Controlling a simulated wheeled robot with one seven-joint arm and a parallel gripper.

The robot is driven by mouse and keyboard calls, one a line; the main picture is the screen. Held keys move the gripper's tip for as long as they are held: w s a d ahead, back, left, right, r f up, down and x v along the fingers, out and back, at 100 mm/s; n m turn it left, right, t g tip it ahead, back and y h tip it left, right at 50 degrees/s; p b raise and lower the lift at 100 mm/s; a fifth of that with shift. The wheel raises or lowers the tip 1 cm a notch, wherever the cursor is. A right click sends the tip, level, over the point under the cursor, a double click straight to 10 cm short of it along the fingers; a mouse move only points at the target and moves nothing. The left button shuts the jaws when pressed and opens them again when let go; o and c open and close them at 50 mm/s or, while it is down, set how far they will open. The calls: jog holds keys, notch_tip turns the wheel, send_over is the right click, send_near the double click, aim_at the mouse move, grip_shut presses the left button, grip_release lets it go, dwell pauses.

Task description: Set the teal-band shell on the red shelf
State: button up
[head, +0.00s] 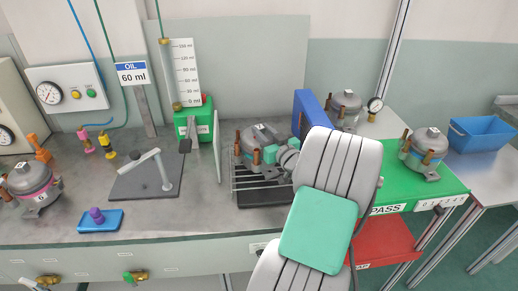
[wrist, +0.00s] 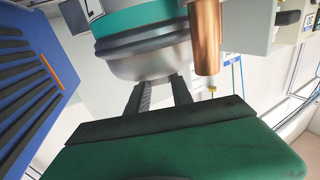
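The teal-band shell fills the top of the wrist view (wrist: 145,50), a silver body with a teal band and a copper tube beside it. In the head view a grey shell (head: 256,133) with copper tubes stands at the wire rack, partly hidden by my gripper (head: 277,157). My gripper is right at this shell. In the wrist view its two dark fingers (wrist: 163,92) stand a little apart, with their tips hidden behind the shell. I cannot tell whether they grip anything. The red shelf (head: 385,245) is below the green PASS shelf, partly behind my arm; its visible part is bare.
The green PASS shelf (head: 455,186) holds a shell (head: 425,147). Another shell (head: 346,104) stands behind a blue panel (head: 309,112). A pink-band shell (head: 31,184) is at far left. An oil cylinder (head: 184,75) stands left of the rack. A blue bin (head: 480,134) is at right.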

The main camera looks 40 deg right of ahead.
grip_shut()
dwell(0.8)
jog(key=shift+r, duration=0.1)
